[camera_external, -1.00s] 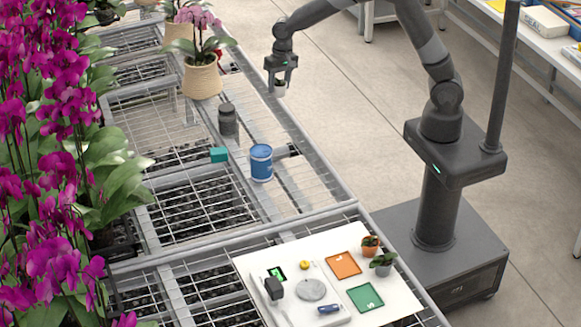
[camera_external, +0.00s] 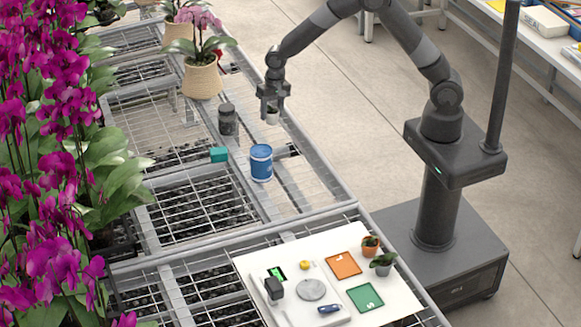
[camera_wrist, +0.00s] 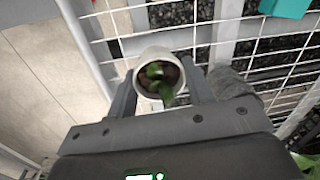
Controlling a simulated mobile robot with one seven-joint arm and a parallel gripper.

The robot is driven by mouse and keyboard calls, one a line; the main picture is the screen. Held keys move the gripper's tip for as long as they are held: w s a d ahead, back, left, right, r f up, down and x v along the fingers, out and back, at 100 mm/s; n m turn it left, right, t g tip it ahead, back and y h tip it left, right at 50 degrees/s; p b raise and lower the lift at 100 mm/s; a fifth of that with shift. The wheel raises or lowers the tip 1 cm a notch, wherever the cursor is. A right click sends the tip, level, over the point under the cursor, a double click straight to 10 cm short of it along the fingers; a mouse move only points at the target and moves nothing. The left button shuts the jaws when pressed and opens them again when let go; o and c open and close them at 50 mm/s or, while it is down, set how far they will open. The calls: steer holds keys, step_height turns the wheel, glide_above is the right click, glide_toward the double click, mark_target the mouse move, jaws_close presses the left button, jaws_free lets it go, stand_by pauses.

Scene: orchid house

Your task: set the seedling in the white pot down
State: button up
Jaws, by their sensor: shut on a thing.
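The seedling in the white pot (camera_wrist: 157,78) is between the fingers of my gripper (camera_wrist: 165,92) in the wrist view, with green leaves over brown soil. My gripper is shut on the pot, which looks upright. In the external view my gripper (camera_external: 271,106) is over the bench's right edge, with the white pot (camera_external: 272,118) low between its fingers. Whether the pot's base touches the bench mesh (camera_external: 290,170) cannot be told.
A potted pink orchid (camera_external: 202,78) stands behind. A white board (camera_external: 385,312) in front carries an orange square (camera_external: 343,265), a green square (camera_external: 365,298) and two small plants.

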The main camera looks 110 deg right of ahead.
steer(key=w+a+f, duration=0.2)
steer(key=w, duration=0.1)
steer(key=shift+a+f, duration=0.1)
steer(key=shift+f, duration=2)
steer(key=o, duration=1)
steer(key=shift+f, duration=0.15)
